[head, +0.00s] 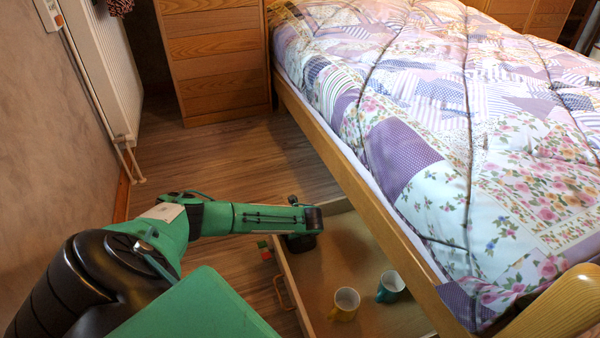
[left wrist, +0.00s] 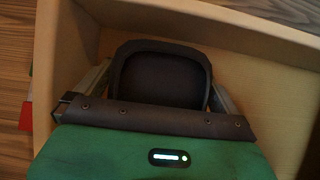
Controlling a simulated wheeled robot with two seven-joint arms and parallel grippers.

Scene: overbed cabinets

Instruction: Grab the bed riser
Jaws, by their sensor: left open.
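The bed riser appears to be the black, rounded block (left wrist: 160,75) inside the open wooden drawer (left wrist: 265,75) in the left wrist view. My left gripper (left wrist: 155,95) is open, with one grey finger on each side of the black block. I cannot tell whether the fingers touch it. In the head view my left gripper (head: 303,232) reaches down into the far left corner of the drawer (head: 365,245), and the dark block is mostly hidden under it. My right gripper is not in view.
A yellow mug (head: 344,304) and a teal mug (head: 390,287) stand in the near part of the drawer. The bed (head: 450,130) rises on the right. Small coloured items (head: 263,246) lie outside the drawer's left wall. Wooden floor (head: 215,160) is clear towards the chest of drawers (head: 215,60).

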